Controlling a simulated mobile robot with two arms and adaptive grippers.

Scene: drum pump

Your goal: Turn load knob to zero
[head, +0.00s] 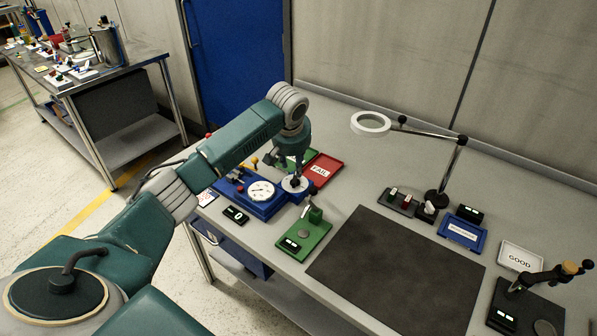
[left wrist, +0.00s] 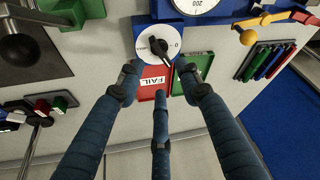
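The load knob (left wrist: 158,46) is black and sits on a round white dial plate on a blue device (head: 263,209). A "0" mark shows beside the knob in the left wrist view; I cannot tell exactly which mark the knob points at. A white gauge (head: 260,191) is on the same device. My left gripper (head: 291,160) is just above the white dial plate (head: 295,184). In the left wrist view its three fingers (left wrist: 158,77) are spread and empty, with the knob beyond their tips. My right gripper is not in view.
A red FAIL tray (head: 322,169) and a green tray lie behind the device. A green stand (head: 305,238) is in front. A magnifier lamp (head: 371,123) stands to the right. The dark mat (head: 395,270) is clear.

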